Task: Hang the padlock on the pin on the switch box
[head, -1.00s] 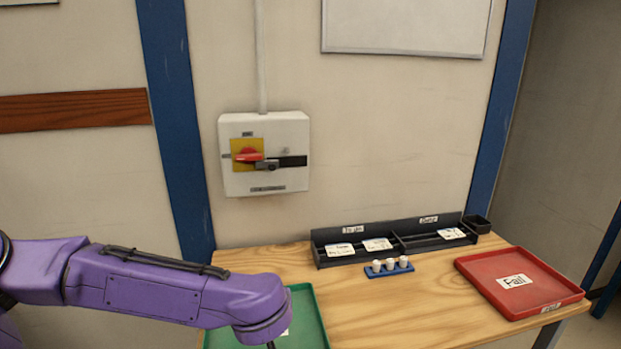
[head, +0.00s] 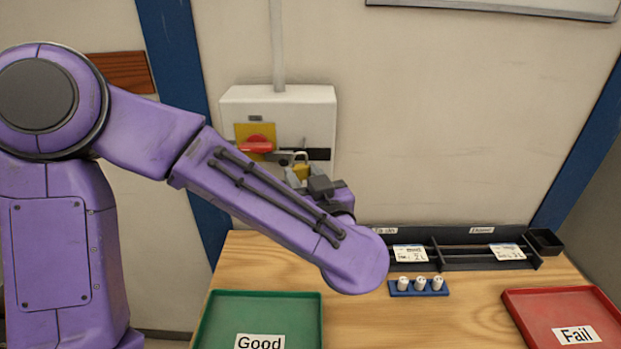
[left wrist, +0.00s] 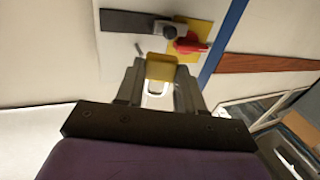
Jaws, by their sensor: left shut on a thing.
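A padlock with a yellow body and a light metal shackle (head: 301,169) is held in my left gripper (head: 311,182), shackle up, in front of the lower right of the switch box (head: 318,110). In the left wrist view the yellow padlock body (left wrist: 161,67) is between the two fingers of my left gripper (left wrist: 159,78), which is shut on it. The pin (left wrist: 140,50) looks like a small grey stub on the white box face, just beside the padlock. The shackle appears apart from it, though depth is hard to judge. My right gripper is not in view.
The box carries a red knob (head: 256,146) on a yellow plate. Below are a wooden table (head: 455,318), a green Good tray (head: 215,325), a red Fail tray (head: 535,320), a black rack (head: 460,262) and a blue holder (head: 419,289) with white pieces.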

